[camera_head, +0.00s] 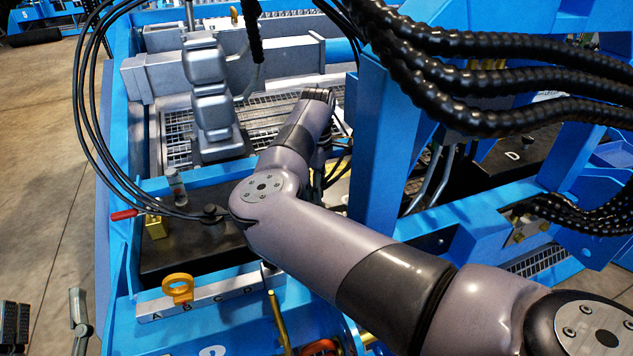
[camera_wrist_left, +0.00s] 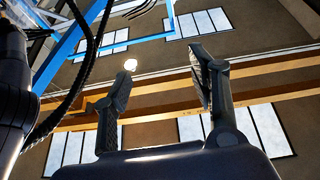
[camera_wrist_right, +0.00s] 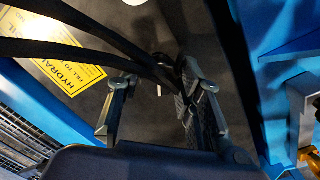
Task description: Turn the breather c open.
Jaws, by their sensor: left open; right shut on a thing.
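My right gripper (camera_wrist_right: 160,82) shows in the right wrist view with its fingers on either side of a dark part that carries a small light tick mark. It is shut on this part, which I take to be the breather c (camera_wrist_right: 159,92); its outline is hard to make out against the dark surface. In the head view my right forearm hides this gripper and what it holds. My left gripper (camera_head: 45,317) is at the lower left of the head view, open and empty. In the left wrist view (camera_wrist_left: 163,85) its fingers are wide apart, with nothing between them.
Black hoses cross above the yellow hydraulic label (camera_wrist_right: 75,60) close to my right gripper. A blue frame (camera_head: 375,150) stands beside my right arm. A rail lettered A to D (camera_head: 205,303) has an orange ring (camera_head: 178,289). Bare floor (camera_head: 45,150) lies at the left.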

